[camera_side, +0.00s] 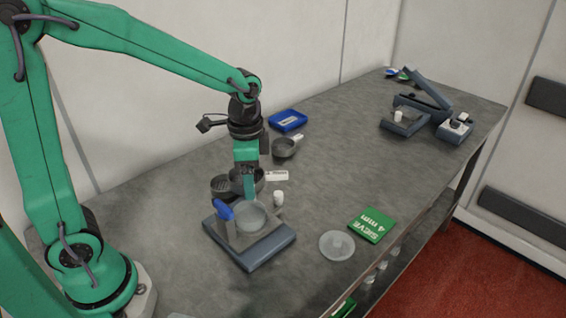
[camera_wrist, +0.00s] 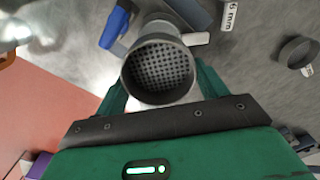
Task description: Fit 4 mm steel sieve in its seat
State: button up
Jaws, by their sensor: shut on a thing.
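My gripper (camera_wrist: 162,88) is shut on a round sieve (camera_wrist: 160,68) with a perforated floor, its green fingers on either side of the rim. In the side view my gripper (camera_side: 249,195) is just behind and above the bagger's grey base (camera_side: 262,252). A pale round cup (camera_side: 250,217), likely the seat, stands on that base beside a blue lever (camera_side: 224,210). The lever also shows in the wrist view (camera_wrist: 115,27). The held sieve appears above and behind the cup, apart from it. The sieve hides part of the seat area in the wrist view.
The mid-right bench is clear.

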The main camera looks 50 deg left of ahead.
jog(key=shift+f, duration=3.25)
jog(key=shift+f, duration=0.85)
jog(key=o, duration=1.2)
jog(key=shift+o, duration=0.2)
jog(key=shift+r, duration=3.5)
jog(key=shift+r, duration=0.1)
jog(key=shift+r, duration=3.85)
